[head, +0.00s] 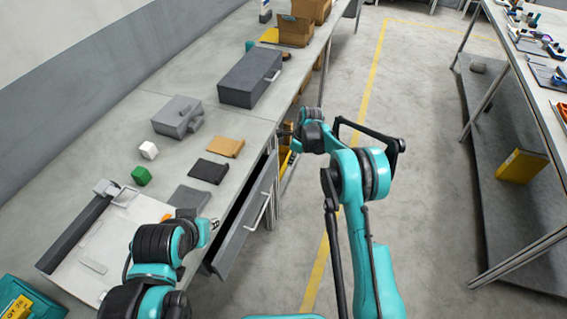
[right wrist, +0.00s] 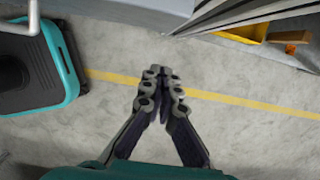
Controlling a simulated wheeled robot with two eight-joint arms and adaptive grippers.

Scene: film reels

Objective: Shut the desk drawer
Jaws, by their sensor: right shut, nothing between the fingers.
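The grey desk drawer (head: 246,220) is pulled out from under the worktable, with a dark gap showing behind its front. Its pale bar handle (head: 259,212) faces the aisle. My right gripper (head: 285,132) is beyond the far end of the drawer front, by the table edge, apart from the handle. In the right wrist view it (right wrist: 163,75) is shut and empty above the floor, with a grey panel, probably the drawer front (right wrist: 150,8), along the top. My left arm reaches over the table's near end; its gripper (head: 213,223) is small and mostly hidden, near the drawer.
A yellow bin (right wrist: 243,28) sits under the table. The aisle floor (head: 420,90) is free.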

